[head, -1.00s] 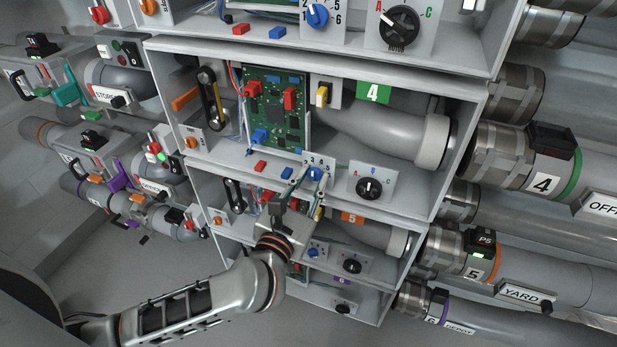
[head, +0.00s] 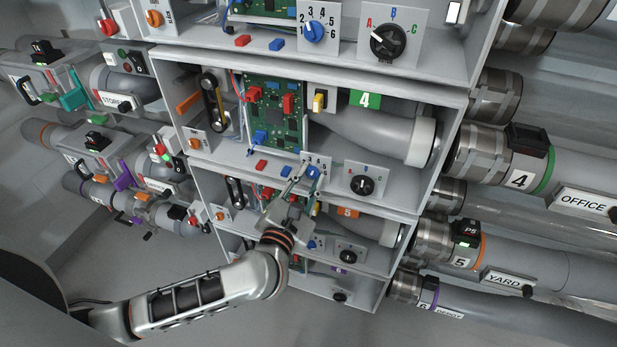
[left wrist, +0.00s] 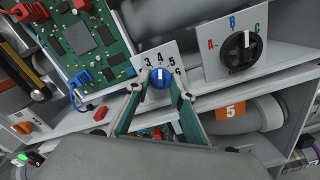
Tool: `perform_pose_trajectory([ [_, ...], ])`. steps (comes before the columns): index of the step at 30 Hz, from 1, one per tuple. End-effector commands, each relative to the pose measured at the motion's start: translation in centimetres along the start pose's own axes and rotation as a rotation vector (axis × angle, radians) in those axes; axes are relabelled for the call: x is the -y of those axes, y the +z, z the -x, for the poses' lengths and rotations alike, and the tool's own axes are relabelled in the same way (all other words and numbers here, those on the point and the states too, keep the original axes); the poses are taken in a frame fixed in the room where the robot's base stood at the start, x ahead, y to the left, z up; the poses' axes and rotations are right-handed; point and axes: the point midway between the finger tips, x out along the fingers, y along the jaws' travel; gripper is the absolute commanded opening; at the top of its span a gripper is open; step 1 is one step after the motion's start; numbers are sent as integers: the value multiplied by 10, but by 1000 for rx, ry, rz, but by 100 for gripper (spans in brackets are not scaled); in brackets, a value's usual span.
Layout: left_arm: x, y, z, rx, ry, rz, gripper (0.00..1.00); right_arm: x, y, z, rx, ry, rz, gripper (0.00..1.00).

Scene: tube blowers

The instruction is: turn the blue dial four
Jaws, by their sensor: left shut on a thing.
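The blue dial (head: 313,172) sits on a white numbered plate in the bay with the green 4 label. It also shows in the left wrist view (left wrist: 160,79), with its white mark pointing up towards the middle numbers; I cannot tell exactly which one. My left gripper (head: 305,176) reaches up to it from below. In the left wrist view its two greenish fingers (left wrist: 161,86) are shut on the dial, one on each side. The plate's lower part is partly hidden by the fingers. My right gripper is not in view.
A black A-B-C knob (head: 361,185) is just right of the dial. A green circuit board (head: 275,112) and loose red and blue blocks are to its left. Shelf edges run above and below. A similar blue dial (head: 313,31) is in the bay above.

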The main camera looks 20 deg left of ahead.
Motion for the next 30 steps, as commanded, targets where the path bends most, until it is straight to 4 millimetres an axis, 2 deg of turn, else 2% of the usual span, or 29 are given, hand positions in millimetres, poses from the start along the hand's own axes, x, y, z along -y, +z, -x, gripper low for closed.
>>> perform_pose_trajectory([
  [3, 0, 0, 0, 1, 0, 1, 1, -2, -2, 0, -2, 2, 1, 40],
  [4, 0, 0, 0, 0, 0, 1, 25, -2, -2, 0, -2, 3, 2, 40],
  [6, 0, 0, 0, 0, 0, 1, 40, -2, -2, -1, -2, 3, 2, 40],
  [15, 0, 0, 0, 0, 0, 1, 40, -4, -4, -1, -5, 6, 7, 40],
  [19, 1, 0, 6, 0, -2, 1, 40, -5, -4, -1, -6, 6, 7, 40],
  [23, 1, -1, 25, -2, -3, 2, 40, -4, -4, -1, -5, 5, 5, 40],
  [30, 1, -1, 74, -3, -4, 2, 40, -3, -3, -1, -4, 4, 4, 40],
])
